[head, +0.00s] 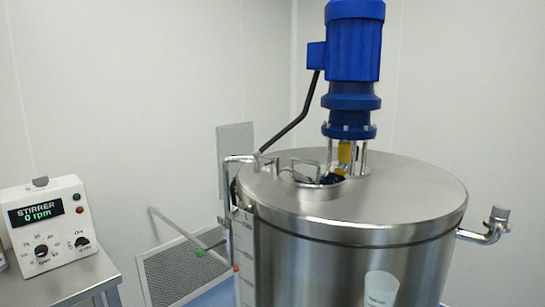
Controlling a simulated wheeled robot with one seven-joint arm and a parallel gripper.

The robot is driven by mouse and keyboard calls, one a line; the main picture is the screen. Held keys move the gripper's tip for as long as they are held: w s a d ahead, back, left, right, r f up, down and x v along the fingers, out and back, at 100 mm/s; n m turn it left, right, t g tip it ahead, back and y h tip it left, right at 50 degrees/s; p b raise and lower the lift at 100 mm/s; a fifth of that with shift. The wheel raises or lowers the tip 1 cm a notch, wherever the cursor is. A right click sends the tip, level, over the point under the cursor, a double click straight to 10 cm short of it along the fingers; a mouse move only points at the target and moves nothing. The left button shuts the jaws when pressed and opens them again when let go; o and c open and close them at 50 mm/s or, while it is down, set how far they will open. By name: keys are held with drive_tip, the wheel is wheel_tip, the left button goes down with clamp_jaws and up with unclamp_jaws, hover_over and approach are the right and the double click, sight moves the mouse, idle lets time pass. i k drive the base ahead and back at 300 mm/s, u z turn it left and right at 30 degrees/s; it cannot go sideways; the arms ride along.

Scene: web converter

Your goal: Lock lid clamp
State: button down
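A large steel tank (350,262) with a flat round lid (420,192) stands at the right in the head view. The lid looks seated on the tank. A small hatch (303,167) with a wire handle is on the lid's left part. A bent steel fitting (236,160) sits at the lid's left edge. I cannot tell which part is the lid clamp, or whether it is locked. A dark blue part (332,179) and a yellow part (344,153) show beside the hatch, below the motor. My gripper is not visible.
A blue motor (354,50) stands above the lid, with a black cable or rod (298,118) running down left. A bent outlet pipe (485,230) sticks out right. A stirrer control box reading 0 rpm (44,225) stands on a steel table (75,275) at left. A mesh panel (180,268) lies between.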

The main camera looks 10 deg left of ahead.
sight(257, 154)
drive_tip(key=u, duration=2.05)
drive_tip(key=i, duration=2.05)
drive_tip(key=z, duration=3.15)
